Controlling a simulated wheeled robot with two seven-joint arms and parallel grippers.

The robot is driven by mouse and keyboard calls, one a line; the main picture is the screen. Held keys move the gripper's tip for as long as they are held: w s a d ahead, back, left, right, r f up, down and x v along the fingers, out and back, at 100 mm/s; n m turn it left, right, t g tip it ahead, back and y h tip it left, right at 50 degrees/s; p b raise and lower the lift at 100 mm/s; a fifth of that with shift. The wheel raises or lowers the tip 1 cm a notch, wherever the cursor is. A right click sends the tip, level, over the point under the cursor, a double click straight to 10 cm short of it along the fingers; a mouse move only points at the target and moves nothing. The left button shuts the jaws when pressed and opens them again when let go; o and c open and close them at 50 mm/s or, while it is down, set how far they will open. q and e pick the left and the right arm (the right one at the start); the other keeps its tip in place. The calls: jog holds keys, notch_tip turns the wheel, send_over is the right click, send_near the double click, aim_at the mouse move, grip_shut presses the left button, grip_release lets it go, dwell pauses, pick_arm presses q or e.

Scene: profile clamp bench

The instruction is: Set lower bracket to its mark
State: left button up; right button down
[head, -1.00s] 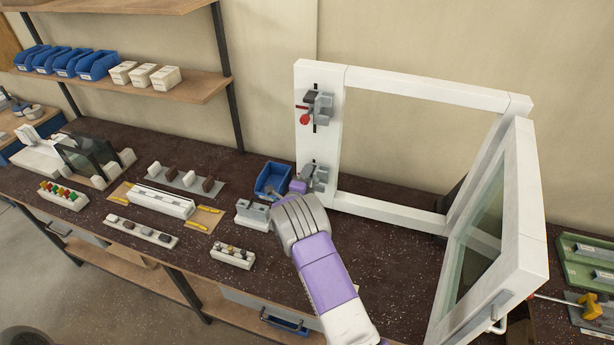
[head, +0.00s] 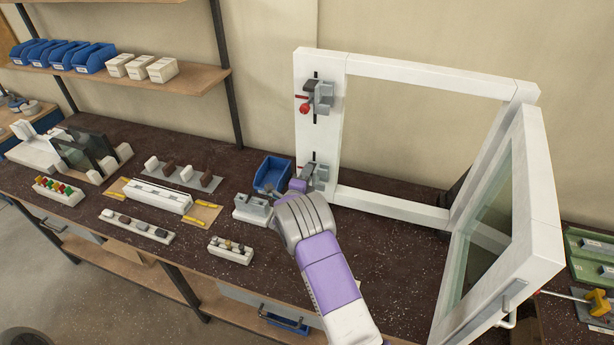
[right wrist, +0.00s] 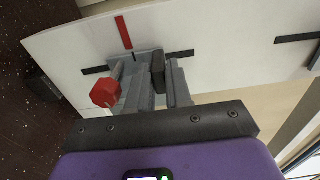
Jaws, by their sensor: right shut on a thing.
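The lower bracket (head: 320,174) is a grey clamp on the white left post (head: 307,133) of the upright frame. In the right wrist view the bracket (right wrist: 157,72) has a dark pad and a red knob (right wrist: 105,92), and sits across a black slot (right wrist: 180,54). A red mark (right wrist: 123,32) on the white post points at the bracket's base, roughly in line with its left-to-middle part; exact alignment is unclear. My right gripper (head: 299,187) is shut on the lower bracket and hides part of it in the head view. My left gripper is out of view.
The upper bracket (head: 318,97) with a red knob sits higher on the post. A blue bin (head: 272,174) and a grey block (head: 250,208) stand close left of my right gripper. A hinged glazed sash (head: 500,225) stands open at the right.

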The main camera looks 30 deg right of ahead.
jog(key=shift+f, duration=0.4)
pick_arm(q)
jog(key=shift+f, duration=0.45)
pick_arm(e)
jog(key=shift+r, duration=0.1)
jog(key=c, duration=1.1)
grip_release()
pick_arm(q)
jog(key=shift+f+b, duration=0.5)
jog(key=shift+b, duration=0.15)
pick_arm(e)
jog(key=v, duration=0.7)
jog(key=shift+s+a, duration=0.2)
jog(key=shift+r, duration=0.1)
